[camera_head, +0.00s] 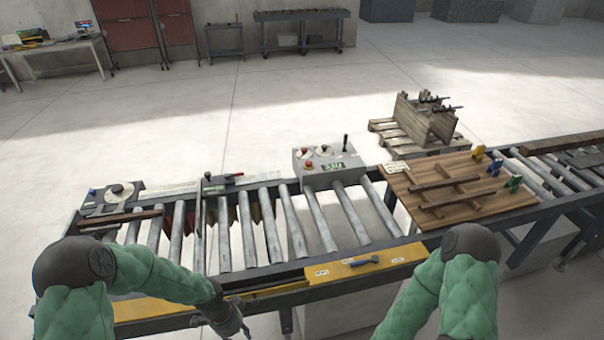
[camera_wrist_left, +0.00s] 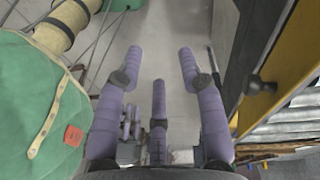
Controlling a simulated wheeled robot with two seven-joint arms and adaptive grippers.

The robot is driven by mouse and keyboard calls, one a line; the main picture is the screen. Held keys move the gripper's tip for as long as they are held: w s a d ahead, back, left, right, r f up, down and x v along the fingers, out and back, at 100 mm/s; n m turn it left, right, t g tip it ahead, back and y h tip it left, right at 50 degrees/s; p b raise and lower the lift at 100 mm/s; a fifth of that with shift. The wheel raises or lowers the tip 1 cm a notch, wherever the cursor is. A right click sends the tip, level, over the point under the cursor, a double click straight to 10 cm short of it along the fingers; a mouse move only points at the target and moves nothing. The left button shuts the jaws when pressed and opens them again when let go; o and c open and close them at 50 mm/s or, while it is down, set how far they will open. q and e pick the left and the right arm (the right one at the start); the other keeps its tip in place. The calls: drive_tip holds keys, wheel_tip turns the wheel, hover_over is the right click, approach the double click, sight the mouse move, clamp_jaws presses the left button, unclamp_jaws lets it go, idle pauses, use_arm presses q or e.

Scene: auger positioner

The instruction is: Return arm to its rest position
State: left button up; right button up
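My left arm (camera_head: 165,275) wears a green quilted sleeve and reaches in from the lower left. Its gripper (camera_head: 238,328) hangs by the near edge of the roller conveyor, in front of the yellow rail. In the left wrist view, the purple fingers of the left gripper (camera_wrist_left: 158,65) are spread apart with nothing between them, above grey floor. My right arm (camera_head: 465,290) is bent at the lower right, and its gripper is out of view.
A wooden board (camera_head: 475,205) with wooden bars lies at right. A pallet (camera_head: 385,130) stands beyond.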

use_arm(q)
drive_tip(key=s+d+f+n+b, duration=0.3)
drive_tip(key=f+n+b, duration=0.2)
drive_tip(key=f, duration=0.6)
drive_tip(key=s+d+f+n+h+b, duration=0.1)
drive_tip(key=s+d+f+n+b, duration=0.1)
drive_tip(key=f+b, duration=0.8)
drive_tip(key=s+d+f+n+b, duration=0.3)
drive_tip(key=f+n+b, duration=0.4)
drive_tip(key=f, duration=0.4)
drive_tip(key=shift+s+d+f+n+t+h+b, duration=0.3)
drive_tip(key=shift+s+t+h+b, duration=0.1)
drive_tip(key=shift+s, duration=0.25)
idle(2.0)
